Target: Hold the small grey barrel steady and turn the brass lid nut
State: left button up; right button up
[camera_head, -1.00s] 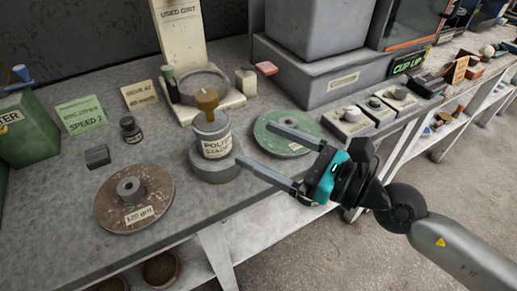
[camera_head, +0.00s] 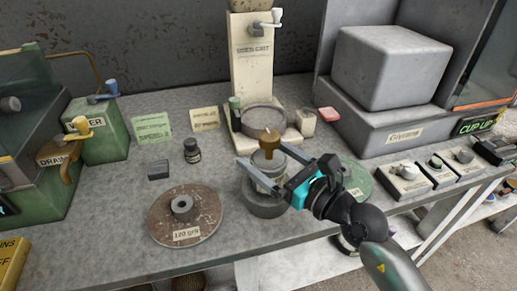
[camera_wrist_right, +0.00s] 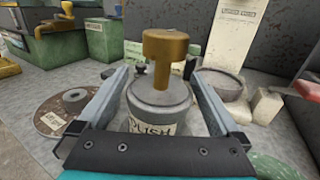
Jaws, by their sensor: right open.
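The small grey barrel (camera_head: 266,160) stands upright on a round grey base (camera_head: 264,208) near the middle of the bench. My right gripper (camera_head: 262,155) is open, with one finger on each side of the barrel, below the nut. Gaps seem to remain beside the barrel; contact cannot be told. My left gripper is not in view.
A brown grinding disc (camera_head: 187,222) lies to the left and a green disc (camera_head: 357,182) to the right. A cream stand with a round dish (camera_head: 263,120) is close behind the barrel. A small black bottle (camera_head: 192,152) and grey block (camera_head: 159,170) stand left.

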jog(key=shift+x, duration=1.2)
grip_shut()
grip_release()
jog(key=c, duration=1)
dwell(0.7)
